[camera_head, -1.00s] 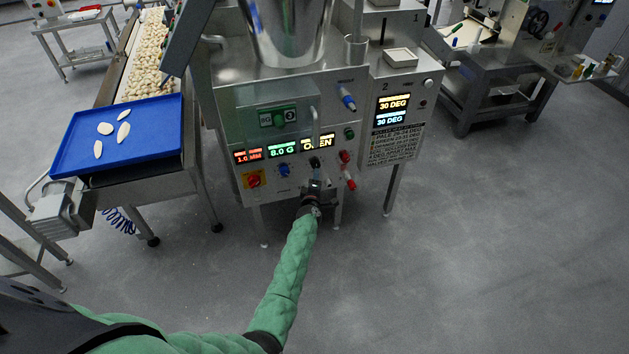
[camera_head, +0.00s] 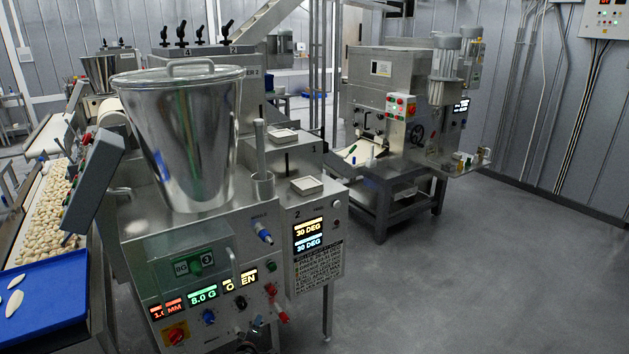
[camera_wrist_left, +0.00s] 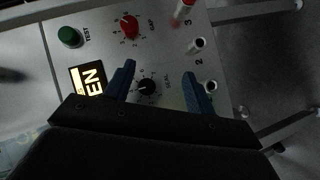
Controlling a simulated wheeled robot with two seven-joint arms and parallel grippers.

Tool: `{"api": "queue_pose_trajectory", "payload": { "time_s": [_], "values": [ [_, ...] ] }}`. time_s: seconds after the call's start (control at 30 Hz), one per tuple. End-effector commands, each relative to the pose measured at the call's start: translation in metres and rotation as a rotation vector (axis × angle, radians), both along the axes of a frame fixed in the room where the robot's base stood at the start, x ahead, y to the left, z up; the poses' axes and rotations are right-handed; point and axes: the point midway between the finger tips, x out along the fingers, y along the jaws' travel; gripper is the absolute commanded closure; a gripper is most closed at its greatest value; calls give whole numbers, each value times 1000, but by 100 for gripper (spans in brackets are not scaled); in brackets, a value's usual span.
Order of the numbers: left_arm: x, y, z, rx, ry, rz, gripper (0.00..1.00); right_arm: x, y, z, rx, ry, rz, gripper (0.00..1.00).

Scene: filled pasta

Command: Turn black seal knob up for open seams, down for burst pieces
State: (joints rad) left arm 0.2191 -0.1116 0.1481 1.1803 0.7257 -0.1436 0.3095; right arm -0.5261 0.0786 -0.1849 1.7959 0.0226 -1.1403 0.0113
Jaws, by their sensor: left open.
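The black seal knob (camera_wrist_left: 147,88) sits on the steel panel between the two blue fingers of my left gripper (camera_wrist_left: 160,84) in the left wrist view. The fingers are apart on either side of the knob; whether they touch it I cannot tell. In the head view the knob (camera_head: 241,302) is below the lit display (camera_head: 241,281), which reads OPEN with its P hidden behind an upright handle. A blue tray (camera_head: 50,318) at the lower left holds a few pale pasta pieces (camera_head: 14,303). Whether their seams are open or burst is too small to tell. My right gripper is out of view.
A red knob (camera_wrist_left: 130,27) and a green TEST button (camera_wrist_left: 69,37) flank the seal knob's panel area. In the head view a blue knob (camera_head: 208,316) and red knobs (camera_head: 271,289) are nearby. The grey floor (camera_head: 450,290) to the right is clear.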

Motion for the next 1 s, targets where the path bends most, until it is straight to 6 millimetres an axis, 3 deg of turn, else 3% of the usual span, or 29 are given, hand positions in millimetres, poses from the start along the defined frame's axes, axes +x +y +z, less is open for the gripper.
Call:
{"api": "queue_pose_trajectory", "payload": {
  "time_s": [0.23, 0.37, 0.47, 0.63, 1.0],
  "values": [
    [-3, -44, 35, 298, 131, -339, 45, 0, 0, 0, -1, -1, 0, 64],
    [-25, -54, 42, 465, 215, -491, 45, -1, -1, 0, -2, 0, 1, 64],
    [-60, -58, 33, 596, 305, -600, 45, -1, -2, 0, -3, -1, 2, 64],
    [-140, -56, 5, 779, 471, -752, 45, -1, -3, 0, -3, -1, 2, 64],
    [-313, -54, -57, 955, 690, -913, 45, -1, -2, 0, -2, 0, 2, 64]
  ]
}}
